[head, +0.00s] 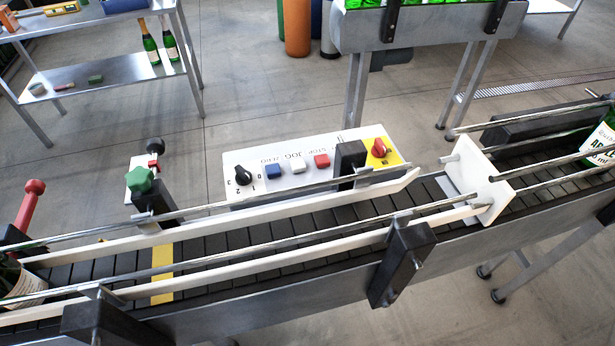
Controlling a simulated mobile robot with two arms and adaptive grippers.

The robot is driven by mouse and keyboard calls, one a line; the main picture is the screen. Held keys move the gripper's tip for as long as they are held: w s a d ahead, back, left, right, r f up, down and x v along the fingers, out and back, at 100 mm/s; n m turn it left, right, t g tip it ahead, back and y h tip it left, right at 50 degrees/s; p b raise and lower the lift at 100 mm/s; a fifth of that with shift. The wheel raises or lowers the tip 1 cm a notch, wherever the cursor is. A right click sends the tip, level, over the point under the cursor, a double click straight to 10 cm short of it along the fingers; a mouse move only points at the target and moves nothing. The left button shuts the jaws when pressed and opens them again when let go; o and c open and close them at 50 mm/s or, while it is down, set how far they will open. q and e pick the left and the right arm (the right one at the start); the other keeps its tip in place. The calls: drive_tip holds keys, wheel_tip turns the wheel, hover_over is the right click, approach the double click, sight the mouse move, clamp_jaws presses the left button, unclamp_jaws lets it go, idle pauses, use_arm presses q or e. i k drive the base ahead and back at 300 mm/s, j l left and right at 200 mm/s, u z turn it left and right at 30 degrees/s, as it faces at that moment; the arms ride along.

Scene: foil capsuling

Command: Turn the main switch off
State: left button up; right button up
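The main switch (380,148) is a red rotary knob on a yellow plate, at the right end of a white control panel (234,160) behind the conveyor. A small mark shows beside the knob, but I cannot tell which position it is turned to. A black block (349,163) stands just left of the switch, in front of the panel. The panel also has a red button (321,161), a white button (297,165), a blue button (274,171) and a black selector knob (243,175). Its lettering appears upside down. Neither of my grippers is in view.
The conveyor (215,239) with its guide rails crosses in front of the panel. A white plate (486,182) stands across it at right. A bottle (601,140) is at the right edge. A green knob (140,179) is left of the panel.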

sight(379, 149)
drive_tip(key=k+l+z, duration=0.3)
drive_tip(key=k+l, duration=0.15)
drive_tip(key=k, duration=0.2)
drive_tip(key=k+l+z, duration=0.35)
drive_tip(key=k+l, duration=0.25)
